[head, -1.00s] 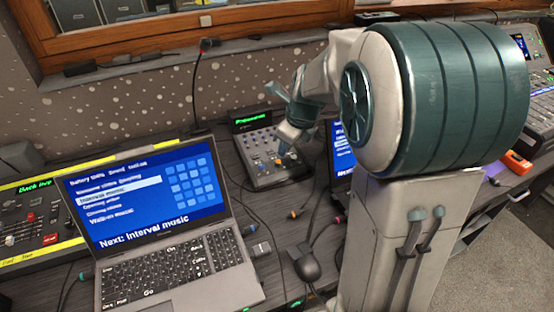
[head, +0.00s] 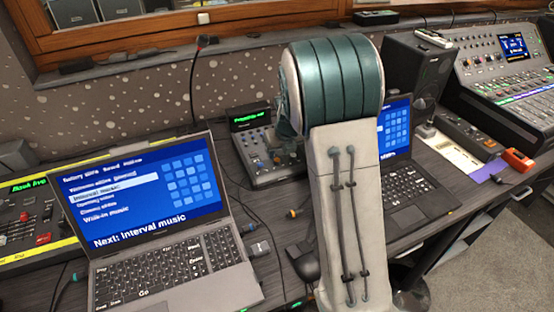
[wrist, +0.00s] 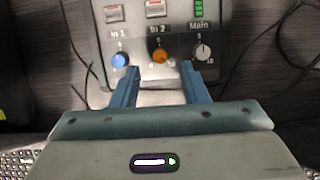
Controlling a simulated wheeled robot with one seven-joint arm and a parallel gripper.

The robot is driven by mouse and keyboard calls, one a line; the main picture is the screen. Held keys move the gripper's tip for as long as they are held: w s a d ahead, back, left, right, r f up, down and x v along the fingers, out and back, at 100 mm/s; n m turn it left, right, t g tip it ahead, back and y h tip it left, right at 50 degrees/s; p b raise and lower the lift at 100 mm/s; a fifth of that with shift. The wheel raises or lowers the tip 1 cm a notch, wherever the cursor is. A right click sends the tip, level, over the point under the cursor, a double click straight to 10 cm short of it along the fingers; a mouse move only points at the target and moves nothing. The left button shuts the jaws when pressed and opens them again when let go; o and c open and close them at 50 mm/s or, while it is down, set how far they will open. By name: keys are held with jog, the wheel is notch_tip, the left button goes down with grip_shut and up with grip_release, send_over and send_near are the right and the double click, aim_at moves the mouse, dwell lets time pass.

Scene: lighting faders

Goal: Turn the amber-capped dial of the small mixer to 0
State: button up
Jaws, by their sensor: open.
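The small mixer (head: 244,149) stands on the desk behind the laptops, partly hidden by my arm in the head view. In the wrist view its panel (wrist: 178,36) shows three dials in a row. The amber-capped dial (wrist: 160,57) is in the middle, under the label In 2. A blue-capped dial (wrist: 120,60) is to its left under In 1, and a grey dial (wrist: 202,52) is to its right under Main. My gripper (wrist: 158,80) is open and empty, its two blue fingers apart just short of the amber dial. The exact pointer reading is too small to tell.
An open laptop (head: 160,215) stands at the front left and a second laptop (head: 402,190) to the right of my arm. Loose cables lie around the mixer.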

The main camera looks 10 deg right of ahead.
aim_at(277, 159)
jog(key=x, duration=0.4)
jog(key=shift+w+f, duration=0.2)
jog(key=shift+f, duration=0.15)
